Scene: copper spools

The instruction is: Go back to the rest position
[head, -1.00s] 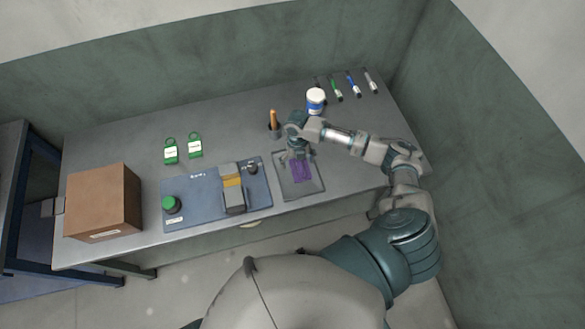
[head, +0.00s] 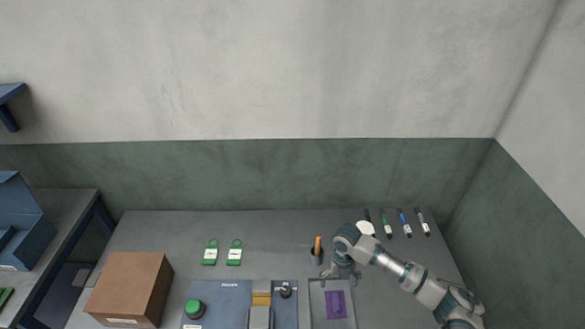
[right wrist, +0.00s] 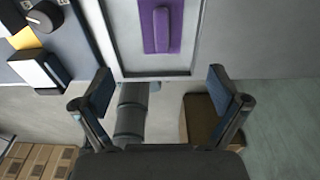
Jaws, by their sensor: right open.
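My right gripper (head: 342,272) is above the grey tray near the right part of the table, partly hidden by its own wrist in the head view. In the right wrist view its two fingers (right wrist: 162,92) are spread apart with nothing between them. My left gripper is in neither view.
A blue board (head: 222,302) with a green knob (head: 195,309) lies left of the tray. A brown box (head: 130,288) stands at the left.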

